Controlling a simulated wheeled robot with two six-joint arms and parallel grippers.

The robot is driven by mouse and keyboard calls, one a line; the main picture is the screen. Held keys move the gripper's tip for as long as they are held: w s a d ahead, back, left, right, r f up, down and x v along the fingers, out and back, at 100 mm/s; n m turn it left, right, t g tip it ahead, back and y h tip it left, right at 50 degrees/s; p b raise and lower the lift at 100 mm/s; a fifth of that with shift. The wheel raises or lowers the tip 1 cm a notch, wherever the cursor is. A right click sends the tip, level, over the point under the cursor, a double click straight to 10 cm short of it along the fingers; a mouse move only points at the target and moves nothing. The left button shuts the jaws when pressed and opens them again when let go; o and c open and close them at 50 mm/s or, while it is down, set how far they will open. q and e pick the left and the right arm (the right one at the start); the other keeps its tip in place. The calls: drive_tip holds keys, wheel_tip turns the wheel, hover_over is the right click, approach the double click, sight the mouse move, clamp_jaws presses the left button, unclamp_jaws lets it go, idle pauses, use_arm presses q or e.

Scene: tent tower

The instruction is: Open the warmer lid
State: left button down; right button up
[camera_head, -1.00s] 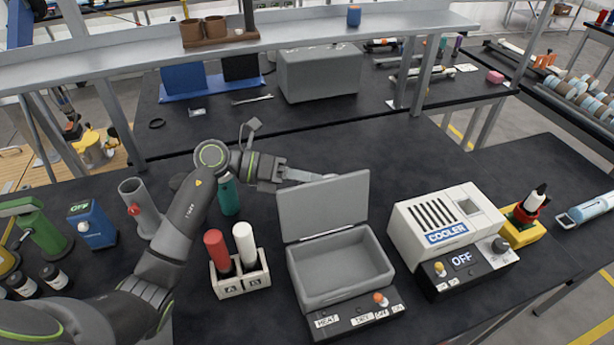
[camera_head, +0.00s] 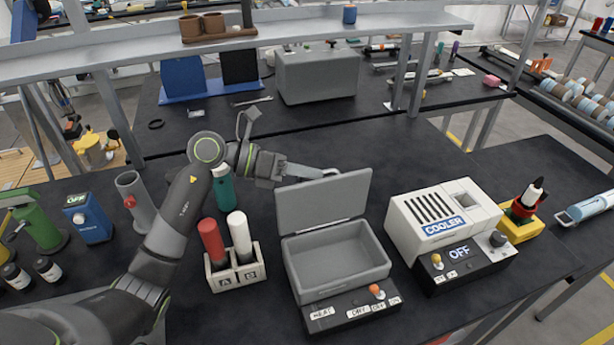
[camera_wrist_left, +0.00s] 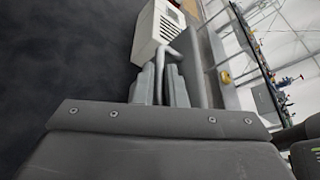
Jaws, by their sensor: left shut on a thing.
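The warmer (camera_head: 340,262) is a grey box on the black bench, with a control strip and an orange-topped switch on its front. Its lid (camera_head: 325,202) stands up at the back edge, and the empty inside shows. My left gripper (camera_head: 318,174) is behind the lid's top edge, shut on the pale lid handle (camera_head: 331,172). In the left wrist view the gripper fingers (camera_wrist_left: 160,85) close around the curved handle (camera_wrist_left: 171,52). The fingertips are partly hidden behind the lid in the head view. My right gripper is not in view.
A white cooler (camera_head: 440,222) reading OFF stands right of the warmer. A rack (camera_head: 236,279) with a red and a white tube is to its left, near a teal bottle (camera_head: 223,187). A shelf (camera_head: 300,30) spans the back.

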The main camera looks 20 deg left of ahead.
use_arm(q)
drive_tip(key=shift+w+f, duration=0.1)
drive_tip(key=c, duration=1.5)
unclamp_jaws()
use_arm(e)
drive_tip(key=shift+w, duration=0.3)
use_arm(q)
drive_tip(key=shift+a, duration=0.15)
